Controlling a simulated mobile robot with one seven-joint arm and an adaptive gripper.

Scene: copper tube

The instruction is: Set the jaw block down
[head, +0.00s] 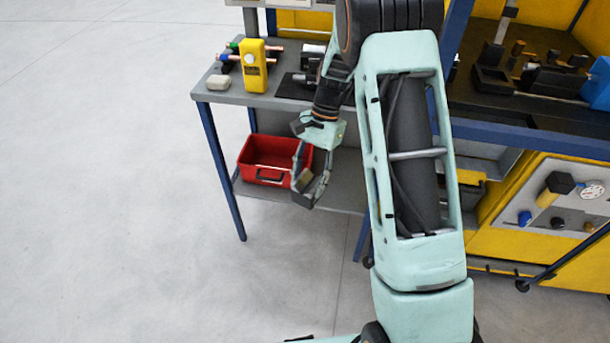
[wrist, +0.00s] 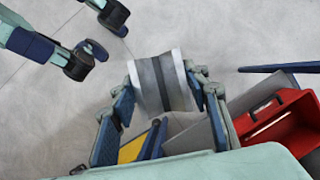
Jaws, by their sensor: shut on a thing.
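The jaw block (wrist: 162,84) is a light grey block with a darker band across it. In the wrist view it sits between the two fingers of my gripper (wrist: 165,90), which press on its left and right sides. In the head view my gripper (head: 309,184) hangs beside the front of the workbench, at about lower-shelf height, just right of the red bin. The jaw block (head: 304,181) shows there only as a small brownish patch, partly hidden by the fingers. Floor shows behind the block in the wrist view, and I see no surface touching it.
The red bin (head: 262,181) stands on the lower shelf (head: 340,196); it also shows in the wrist view (wrist: 254,133). The bench top (head: 228,97) holds a yellow device (head: 253,66), a pale block (head: 218,82) and tubes. A blue leg (head: 223,172) stands at left. Floor at left is clear.

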